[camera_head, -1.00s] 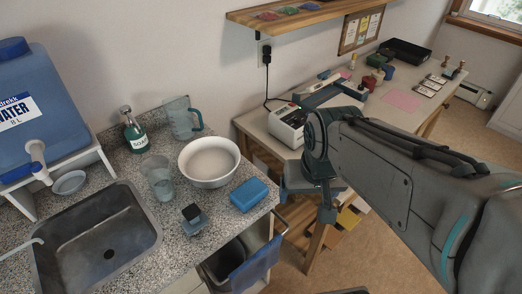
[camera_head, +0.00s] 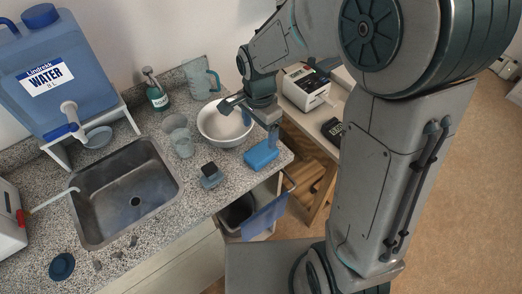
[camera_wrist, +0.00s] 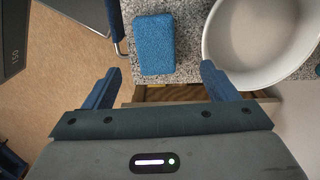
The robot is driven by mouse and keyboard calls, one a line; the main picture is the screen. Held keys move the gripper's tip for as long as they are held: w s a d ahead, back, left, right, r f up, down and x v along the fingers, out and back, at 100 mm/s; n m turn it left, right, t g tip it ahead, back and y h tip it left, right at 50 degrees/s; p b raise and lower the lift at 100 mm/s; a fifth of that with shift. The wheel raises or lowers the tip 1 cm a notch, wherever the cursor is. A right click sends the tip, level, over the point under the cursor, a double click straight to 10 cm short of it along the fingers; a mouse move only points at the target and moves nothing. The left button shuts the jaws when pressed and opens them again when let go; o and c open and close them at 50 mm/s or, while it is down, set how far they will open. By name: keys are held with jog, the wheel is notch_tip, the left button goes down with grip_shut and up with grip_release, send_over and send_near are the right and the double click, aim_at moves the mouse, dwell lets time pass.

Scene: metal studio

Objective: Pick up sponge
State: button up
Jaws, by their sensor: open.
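The sponge is a bright blue block (camera_head: 262,155) lying flat on the speckled counter, near its right front corner, beside the white bowl. In the wrist view the sponge (camera_wrist: 154,44) lies just beyond my fingers, between their lines and nearer the left one. My gripper (camera_head: 249,118) hangs over the bowl and the sponge's side of the counter. In the wrist view its two fingers are spread wide with nothing between them (camera_wrist: 155,85). My gripper is open and does not hold the sponge.
The white bowl (camera_head: 214,127) stands close to the sponge, and its rim (camera_wrist: 212,62) is near my right finger. A clear glass (camera_head: 180,140) and a small dark-topped block (camera_head: 211,176) stand left of the sponge. A blue cloth (camera_head: 266,217) hangs below the counter edge.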

send_over(263, 150)
jog(key=f, duration=0.2)
jog(key=a+f, duration=0.1)
jog(key=f, duration=0.1)
jog(key=shift+f, duration=0.15)
jog(key=f, duration=0.2)
jog(key=d+f+p, duration=0.1)
jog(key=f, duration=0.1)
jog(key=shift+f+p, duration=0.1)
jog(key=shift+p, duration=0.2)
jog(key=shift+f, duration=0.5)
jog(key=shift+c, duration=0.3)
jog(key=c, duration=1)
